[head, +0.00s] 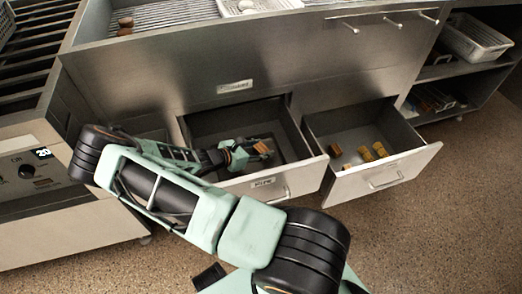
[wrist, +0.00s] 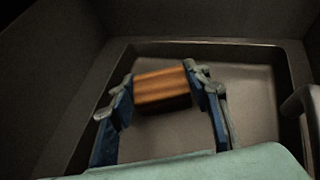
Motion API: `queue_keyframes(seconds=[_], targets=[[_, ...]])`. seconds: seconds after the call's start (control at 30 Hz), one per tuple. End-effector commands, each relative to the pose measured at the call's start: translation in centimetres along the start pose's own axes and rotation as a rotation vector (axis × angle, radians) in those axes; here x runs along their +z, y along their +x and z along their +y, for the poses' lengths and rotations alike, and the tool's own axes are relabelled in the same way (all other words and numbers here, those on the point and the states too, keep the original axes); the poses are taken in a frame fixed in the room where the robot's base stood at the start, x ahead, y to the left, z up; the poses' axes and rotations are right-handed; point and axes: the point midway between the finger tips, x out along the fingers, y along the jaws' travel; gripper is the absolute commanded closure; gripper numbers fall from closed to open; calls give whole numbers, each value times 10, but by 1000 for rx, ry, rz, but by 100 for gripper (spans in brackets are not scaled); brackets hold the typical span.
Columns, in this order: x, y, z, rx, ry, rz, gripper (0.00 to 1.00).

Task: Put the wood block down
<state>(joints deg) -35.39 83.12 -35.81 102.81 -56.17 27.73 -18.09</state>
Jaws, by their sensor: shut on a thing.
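The wood block (wrist: 162,88) is a small brown block with striped grain. It sits between the two fingers of my gripper (wrist: 160,92) in the wrist view, and the fingers are shut on it. In the head view the block (head: 262,147) shows at the tip of my gripper (head: 250,150), over the open left drawer (head: 215,122). In the wrist view a dark tray-like recess (wrist: 265,110) lies below the block. I cannot tell whether the block touches the bottom.
An open right drawer (head: 335,122) holds several yellow and brown pieces (head: 372,152). A steel counter (head: 200,60) stands above the drawers. A perforated basket (head: 475,40) sits on the shelf at the upper right. Speckled floor (head: 440,220) is clear at the right.

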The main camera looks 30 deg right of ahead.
Motion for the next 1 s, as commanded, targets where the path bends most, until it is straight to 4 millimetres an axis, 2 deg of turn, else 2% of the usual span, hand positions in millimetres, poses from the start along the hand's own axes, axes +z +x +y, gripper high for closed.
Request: queue_keyframes(seconds=[0.2, 0.23, 0.4, 0.73, 1.0], targets=[[-1, 0, 0, 0, 0, 2, 80], [-1, 0, 0, 0, 0, 2, 55], [0, 0, 0, 0, 0, 2, 38], [1, -6, 0, 1, 0, 3, 38], [2, -50, 1, 3, 0, 5, 38]])
